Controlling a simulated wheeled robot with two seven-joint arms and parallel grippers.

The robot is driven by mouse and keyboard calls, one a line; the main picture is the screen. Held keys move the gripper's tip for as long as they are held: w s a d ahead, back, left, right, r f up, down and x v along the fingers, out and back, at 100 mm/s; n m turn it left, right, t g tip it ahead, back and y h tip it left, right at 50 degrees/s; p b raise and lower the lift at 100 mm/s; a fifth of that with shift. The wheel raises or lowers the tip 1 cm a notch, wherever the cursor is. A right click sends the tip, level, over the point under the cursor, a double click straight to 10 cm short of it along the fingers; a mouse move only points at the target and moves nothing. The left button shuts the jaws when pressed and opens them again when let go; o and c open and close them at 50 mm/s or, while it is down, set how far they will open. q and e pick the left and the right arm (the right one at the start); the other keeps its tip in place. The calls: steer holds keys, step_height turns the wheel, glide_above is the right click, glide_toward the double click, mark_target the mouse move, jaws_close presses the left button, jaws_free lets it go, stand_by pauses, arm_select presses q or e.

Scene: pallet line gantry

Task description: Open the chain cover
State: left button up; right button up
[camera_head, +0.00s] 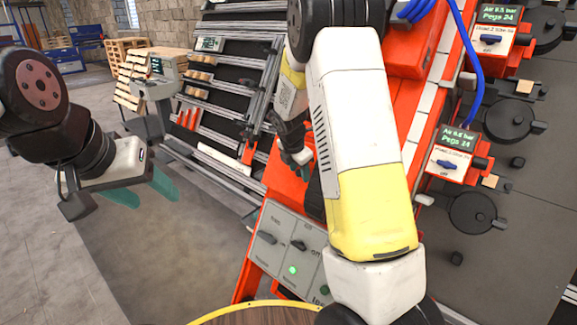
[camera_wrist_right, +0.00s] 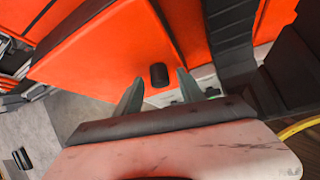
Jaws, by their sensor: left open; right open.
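The chain cover appears to be the orange panel (camera_wrist_right: 105,60) with a short black knob (camera_wrist_right: 159,75) in the right wrist view. In the head view an orange housing (camera_head: 285,185) shows beside my right gripper, partly hidden by my arm. My right gripper (camera_wrist_right: 160,92) is open, its two green-grey fingertips on either side of the knob in the picture. Whether they touch it I cannot tell. In the head view the right gripper (camera_head: 301,157) is small and partly covered. My left gripper (camera_head: 155,188) is open and empty over the floor at left.
A grey control panel (camera_head: 288,250) with switches and a green light sits below the orange housing. A slatted conveyor frame (camera_head: 215,100) stands behind. Red-and-white air units (camera_head: 462,150) with blue hoses line the right.

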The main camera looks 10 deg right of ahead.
jaws_close()
stand_by(1.4)
